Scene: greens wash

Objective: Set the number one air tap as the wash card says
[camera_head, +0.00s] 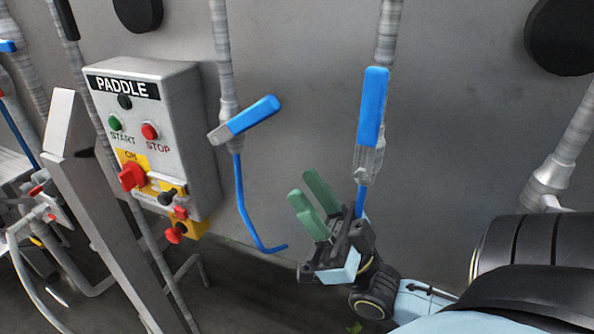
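Two taps with blue lever handles sit on vertical pipes along the grey wall; no number shows on either. The left tap handle (254,116) is turned across its pipe, slanting up to the right. The right tap handle (372,106) stands nearly upright, in line with its pipe. My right gripper (302,184), with green fingers, is below and left of the right tap, apart from both handles. Its fingers are spread with nothing between them. It hides part of the blue pipe under the right tap. My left gripper is not in view. No wash card is visible.
A grey PADDLE control box (197,125) with start and stop buttons and a red switch juts from the wall at left. A slanted grey post (95,215) stands before it. A bent blue pipe (245,205) hangs under the left tap. The wall between the taps is clear.

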